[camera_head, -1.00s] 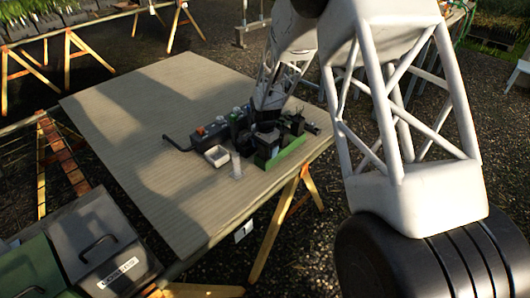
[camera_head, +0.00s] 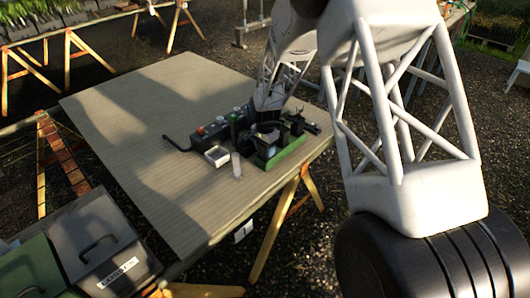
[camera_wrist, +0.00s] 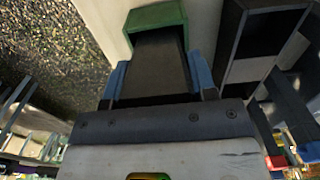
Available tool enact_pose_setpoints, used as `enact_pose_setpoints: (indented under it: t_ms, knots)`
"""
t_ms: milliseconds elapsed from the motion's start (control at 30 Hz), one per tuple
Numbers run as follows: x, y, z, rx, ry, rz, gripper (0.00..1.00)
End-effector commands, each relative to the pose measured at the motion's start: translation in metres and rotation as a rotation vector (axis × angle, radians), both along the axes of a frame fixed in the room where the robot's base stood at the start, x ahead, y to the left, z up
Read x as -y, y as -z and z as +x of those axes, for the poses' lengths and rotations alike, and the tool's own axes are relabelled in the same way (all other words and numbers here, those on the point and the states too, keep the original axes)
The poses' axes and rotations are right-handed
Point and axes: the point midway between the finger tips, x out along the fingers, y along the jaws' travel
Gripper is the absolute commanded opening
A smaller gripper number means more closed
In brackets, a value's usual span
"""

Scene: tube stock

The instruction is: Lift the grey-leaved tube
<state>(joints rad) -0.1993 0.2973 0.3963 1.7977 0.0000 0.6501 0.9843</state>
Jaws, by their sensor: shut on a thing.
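In the wrist view my gripper (camera_wrist: 159,84) has its two blue-padded fingers on either side of a dark square-sided tube (camera_wrist: 160,65), shut on it. No leaves of this tube can be made out, so I cannot confirm that it is the grey-leaved one. A green holder (camera_wrist: 155,15) lies just beyond the tube's far end. In the head view my gripper (camera_head: 266,138) is over the back of the green holder (camera_head: 285,155), near the table's right edge. The fingertips are small and partly hidden there.
A small white tray (camera_head: 217,156) and a pale upright cylinder (camera_head: 236,165) stand left of the holder. A dark bench device (camera_head: 208,134) with a bent black handle is behind them. Another dark open container (camera_wrist: 262,35) is close on the right in the wrist view. The left tabletop (camera_head: 130,120) is clear.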

Motion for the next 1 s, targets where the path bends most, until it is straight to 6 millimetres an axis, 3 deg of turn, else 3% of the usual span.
enact_pose_setpoints:
  t_ms: [367,1000]
  knots:
    - [0.0,-0.008,0.0,0.001,0.0,0.0,0.24]
    - [0.0,-0.09,0.0,0.001,0.0,0.001,0.24]
